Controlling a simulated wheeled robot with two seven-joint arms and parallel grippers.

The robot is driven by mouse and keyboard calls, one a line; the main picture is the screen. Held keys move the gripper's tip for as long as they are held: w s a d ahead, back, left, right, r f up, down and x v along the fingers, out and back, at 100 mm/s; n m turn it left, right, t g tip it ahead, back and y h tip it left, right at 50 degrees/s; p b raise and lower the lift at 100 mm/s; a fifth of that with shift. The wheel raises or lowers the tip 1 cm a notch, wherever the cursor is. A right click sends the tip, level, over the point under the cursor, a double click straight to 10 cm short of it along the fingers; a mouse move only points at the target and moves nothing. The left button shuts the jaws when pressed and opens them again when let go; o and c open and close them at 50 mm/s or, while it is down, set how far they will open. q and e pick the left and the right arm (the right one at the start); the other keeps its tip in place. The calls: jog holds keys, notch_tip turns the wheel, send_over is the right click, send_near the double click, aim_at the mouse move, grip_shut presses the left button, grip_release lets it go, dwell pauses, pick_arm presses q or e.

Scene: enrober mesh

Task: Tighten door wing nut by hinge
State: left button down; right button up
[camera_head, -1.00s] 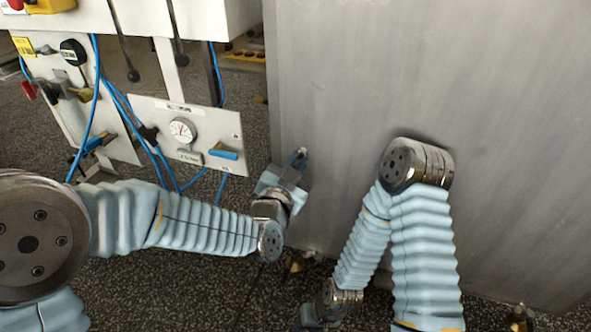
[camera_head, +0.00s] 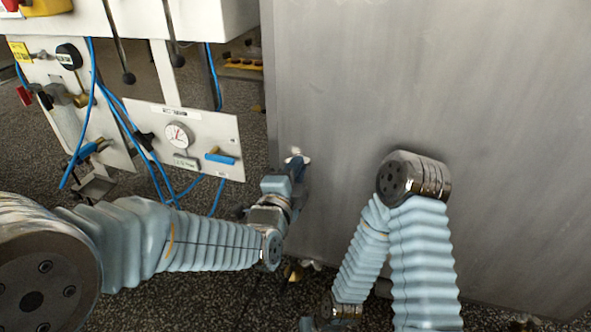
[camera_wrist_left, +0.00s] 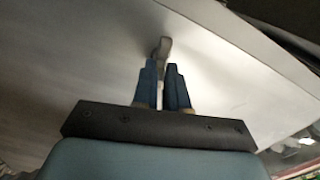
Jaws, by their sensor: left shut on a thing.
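The wing nut (camera_head: 297,154) is a small pale metal piece near the left edge of the big grey metal door panel (camera_head: 430,90). In the left wrist view the wing nut (camera_wrist_left: 163,47) sticks up from between my fingertips, with the panel behind it. My left gripper (camera_head: 298,165) is at the panel, shut on the wing nut; its dark blue fingers (camera_wrist_left: 162,72) stand close together around the nut's lower part, which they hide. My right arm is folded in front of the panel, and its gripper fingers do not show. I cannot make out the hinge.
A white machine panel (camera_head: 222,132) with a gauge, a blue-handled valve and blue hoses (camera_head: 160,165) stands left of the door panel, above my left forearm. Dark speckled floor (camera_head: 190,300) lies below. Small brass-coloured pieces (camera_head: 292,272) show low beside the door panel.

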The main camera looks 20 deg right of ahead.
pick_arm(q)
jog(key=shift+f+m, duration=0.15)
jog(key=shift+m, duration=1.15)
pick_arm(e)
jog(key=shift+r, duration=0.1)
pick_arm(q)
jog(key=c, duration=1.2)
grip_release()
jog(key=shift+o, duration=0.2)
